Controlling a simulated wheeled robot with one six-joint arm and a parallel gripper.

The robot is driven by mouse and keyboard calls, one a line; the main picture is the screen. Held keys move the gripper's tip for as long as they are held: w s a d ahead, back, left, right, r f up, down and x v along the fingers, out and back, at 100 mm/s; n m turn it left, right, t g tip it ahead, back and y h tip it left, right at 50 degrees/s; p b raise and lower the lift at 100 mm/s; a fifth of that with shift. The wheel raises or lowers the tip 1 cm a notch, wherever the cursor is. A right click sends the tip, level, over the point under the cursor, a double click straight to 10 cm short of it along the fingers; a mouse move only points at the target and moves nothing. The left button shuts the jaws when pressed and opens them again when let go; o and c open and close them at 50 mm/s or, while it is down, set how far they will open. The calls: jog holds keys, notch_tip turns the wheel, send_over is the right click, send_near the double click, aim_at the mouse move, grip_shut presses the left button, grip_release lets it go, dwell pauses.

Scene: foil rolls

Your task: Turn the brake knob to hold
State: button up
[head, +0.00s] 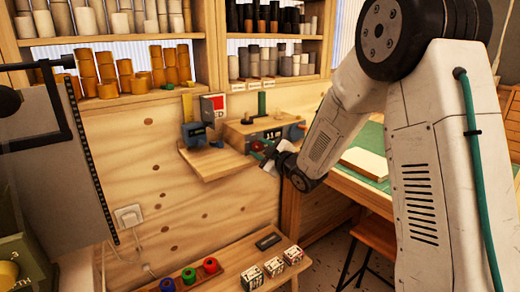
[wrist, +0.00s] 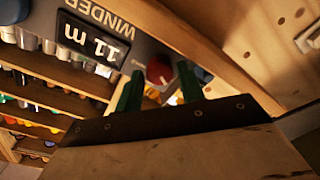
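The grey-blue winder (head: 284,128) stands on a wooden shelf against the back panel, with a small display on its front. In the wrist view the winder (wrist: 150,38) shows tilted, with its name and a display. The red round brake knob (wrist: 158,70) is on its front face beside the display. My gripper (wrist: 159,84) is open, its two green fingers to either side of the knob's near end. I cannot tell whether they touch it. In the head view my gripper (head: 266,158) is close in front of the winder, and the knob's setting cannot be read.
A blue device (head: 194,134) sits on the small wooden ledge left of the winder. Shelves of rolls stand above. A low bench (head: 232,262) holds coloured rolls and patterned cubes. A green-topped desk (head: 372,140) is behind my arm.

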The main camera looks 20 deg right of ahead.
jog(key=shift+w+a, duration=0.15)
jog(key=shift+w, duration=0.2)
jog(key=c, duration=0.7)
